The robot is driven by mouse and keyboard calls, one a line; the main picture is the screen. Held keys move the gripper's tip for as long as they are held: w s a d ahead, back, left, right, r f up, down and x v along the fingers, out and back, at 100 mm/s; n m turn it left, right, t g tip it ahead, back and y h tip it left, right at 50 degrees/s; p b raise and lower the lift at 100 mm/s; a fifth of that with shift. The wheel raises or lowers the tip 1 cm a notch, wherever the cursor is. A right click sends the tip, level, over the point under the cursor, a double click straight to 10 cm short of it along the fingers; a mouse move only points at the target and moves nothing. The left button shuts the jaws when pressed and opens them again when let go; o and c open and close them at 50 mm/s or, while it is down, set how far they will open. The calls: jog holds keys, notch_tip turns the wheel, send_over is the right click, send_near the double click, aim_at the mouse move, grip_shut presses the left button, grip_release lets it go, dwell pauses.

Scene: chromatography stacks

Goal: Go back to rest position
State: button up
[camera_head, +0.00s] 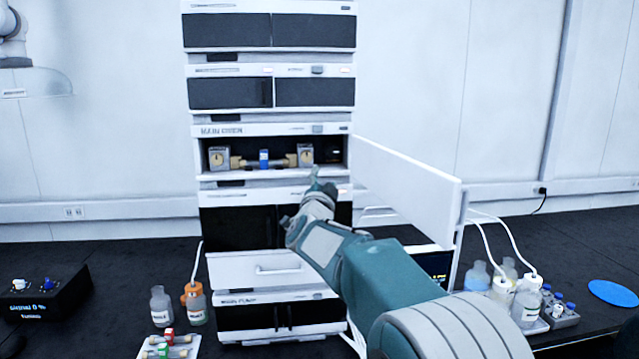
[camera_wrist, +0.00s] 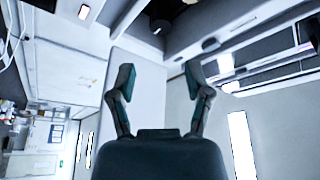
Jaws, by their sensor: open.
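My gripper (camera_wrist: 160,75) is open in the wrist view, with its two fingers apart and nothing between them. In the head view my teal and grey arm reaches up from the lower right, and its gripper end (camera_head: 318,178) is in front of the open main oven. The main oven (camera_head: 225,130) is a compartment in the white chromatography stack. Inside it are two metal blocks with a column (camera_head: 245,161) and a blue piece (camera_head: 264,158) between them. The white oven door (camera_head: 408,182) stands swung open to the right. Part of the stack below the oven is hidden by my arm.
Bottles with tubes (camera_head: 527,300) and a vial rack (camera_head: 562,316) stand at the right, near a blue disc (camera_head: 612,292). Bottles (camera_head: 161,306) and a small vial tray (camera_head: 183,350) are at the lower left. A black control box (camera_head: 45,292) sits farther left.

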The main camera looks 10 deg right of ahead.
jog(key=s+a+f+n+g+y, duration=0.1)
jog(key=s+f+n+g+y, duration=0.2)
jog(key=s, duration=0.5)
jog(key=s+f+n+g+y, duration=0.1)
jog(key=s+n+g+y, duration=0.1)
jog(key=s+n+y, duration=0.35)
jog(key=s+d+f+n+g+h, duration=0.1)
jog(key=s+f+g, duration=0.2)
jog(key=s, duration=0.7)
jog(key=s+d+f+n+g, duration=0.2)
jog(key=s+f+g, duration=0.1)
jog(key=s+f, duration=0.5)
jog(key=s+d+f+n+g+h, duration=0.1)
jog(key=s+f, duration=0.5)
jog(key=s, duration=0.8)
jog(key=d+g, duration=0.1)
jog(key=g, duration=0.1)
jog(key=shift+s+g+h, duration=0.2)
jog(key=shift+g+h, duration=0.1)
jog(key=shift+h, duration=0.05)
jog(key=shift+f, duration=0.1)
jog(key=shift+c, duration=0.5)
jog(key=shift+s+n, duration=0.1)
jog(key=shift+n, duration=0.15)
